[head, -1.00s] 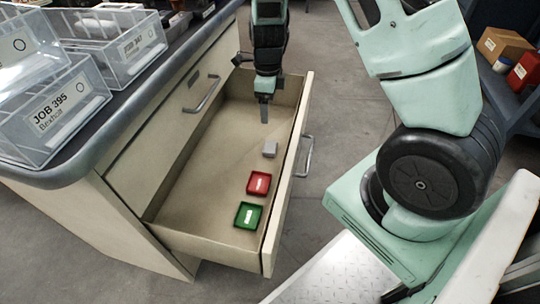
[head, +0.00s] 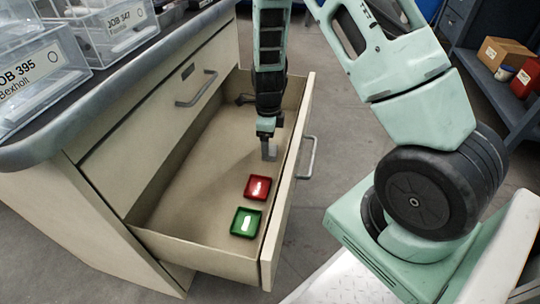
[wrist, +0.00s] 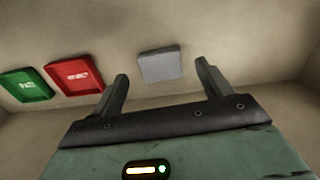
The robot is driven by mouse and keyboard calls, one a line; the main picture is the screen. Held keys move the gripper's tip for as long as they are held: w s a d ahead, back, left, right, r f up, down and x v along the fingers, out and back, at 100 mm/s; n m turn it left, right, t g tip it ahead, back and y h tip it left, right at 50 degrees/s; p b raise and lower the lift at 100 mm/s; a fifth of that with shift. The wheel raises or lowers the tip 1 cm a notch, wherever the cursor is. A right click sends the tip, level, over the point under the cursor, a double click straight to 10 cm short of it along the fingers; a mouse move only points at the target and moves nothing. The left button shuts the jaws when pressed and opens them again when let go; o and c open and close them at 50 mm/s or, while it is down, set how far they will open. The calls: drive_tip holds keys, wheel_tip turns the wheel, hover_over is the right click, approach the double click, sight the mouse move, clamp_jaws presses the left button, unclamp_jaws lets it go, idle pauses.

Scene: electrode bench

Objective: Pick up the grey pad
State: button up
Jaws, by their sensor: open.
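The grey pad (wrist: 160,66) is a small flat square block on the drawer floor. In the wrist view it shows just beyond and between the fingertips of my gripper (wrist: 163,78), which is open and empty, one finger to each side. In the head view my gripper (head: 268,152) points down inside the open drawer, above the red tray in the picture. There the grey pad cannot be told apart from the grey fingers in front of it.
The drawer (head: 190,238) is pulled out of the bench. A red tray (head: 257,187) and a green tray (head: 246,222) lie on its floor, left of the pad in the wrist view. The drawer front (head: 287,190) stands close to my gripper. The drawer floor's left side is clear.

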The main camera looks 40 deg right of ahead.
wheel_tip(320, 180, down, 3)
drive_tip(key=shift+f+b, duration=0.2)
drive_tip(key=shift+b, duration=0.5)
drive_tip(key=shift+r, duration=0.1)
drive_tip(key=c, duration=1.1)
drive_tip(key=shift+o, duration=0.2)
drive_tip(key=shift+r, duration=0.1)
wheel_tip(320, 180, up, 10)
drive_tip(key=p, duration=0.5)
